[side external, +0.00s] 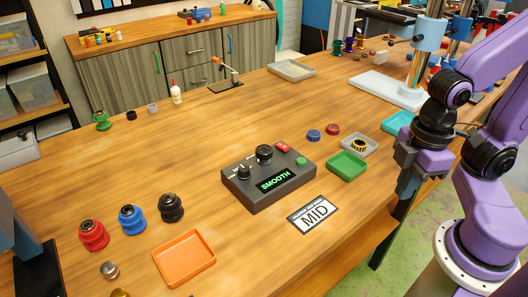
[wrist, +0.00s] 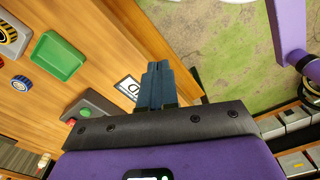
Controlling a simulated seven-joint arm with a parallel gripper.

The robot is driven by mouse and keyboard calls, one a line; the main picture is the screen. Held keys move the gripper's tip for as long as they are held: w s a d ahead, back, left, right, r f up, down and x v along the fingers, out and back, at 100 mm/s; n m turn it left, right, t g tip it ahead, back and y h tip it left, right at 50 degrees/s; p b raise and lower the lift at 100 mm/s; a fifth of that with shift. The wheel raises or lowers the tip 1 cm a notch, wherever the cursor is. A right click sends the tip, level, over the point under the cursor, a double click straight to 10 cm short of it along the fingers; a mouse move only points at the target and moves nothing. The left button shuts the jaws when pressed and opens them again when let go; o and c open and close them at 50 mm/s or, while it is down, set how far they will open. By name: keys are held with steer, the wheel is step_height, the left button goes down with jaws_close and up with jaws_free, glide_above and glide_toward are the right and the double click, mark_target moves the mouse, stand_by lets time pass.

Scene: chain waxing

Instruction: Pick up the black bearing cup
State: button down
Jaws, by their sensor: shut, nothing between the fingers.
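A black cup-shaped part (side external: 171,208) with a flared body stands upright on the wooden table, at the right end of a row with a blue one (side external: 132,219) and a red one (side external: 93,235). A smaller black round piece (side external: 131,115) sits farther back; I cannot tell whether it is a cup. My gripper (side external: 402,208) is far to the right of both, by the table's right edge, pointing down. Its fingers (wrist: 158,85) are together and empty in the wrist view. Neither black piece can be made out in the wrist view.
A control box reading SMOOTH (side external: 268,180) and a MID card (side external: 314,214) lie between my gripper and the row. A green tray (side external: 347,166) and a grey tray (side external: 372,146) are nearby. An orange tray (side external: 184,258) is at the front. The table's middle left is clear.

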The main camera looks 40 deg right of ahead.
steer(key=shift+c, duration=2.3)
jaws_free()
steer(key=shift+w, duration=0.1)
steer(key=n+t+h, duration=0.9)
steer(key=n+h, duration=0.2)
steer(key=n, duration=0.2)
glide_toward(264, 151)
steer(key=shift+g, duration=0.3)
steer(key=x, duration=0.9)
steer(key=shift+w+r, duration=0.1)
steer(key=shift+w, duration=0.2)
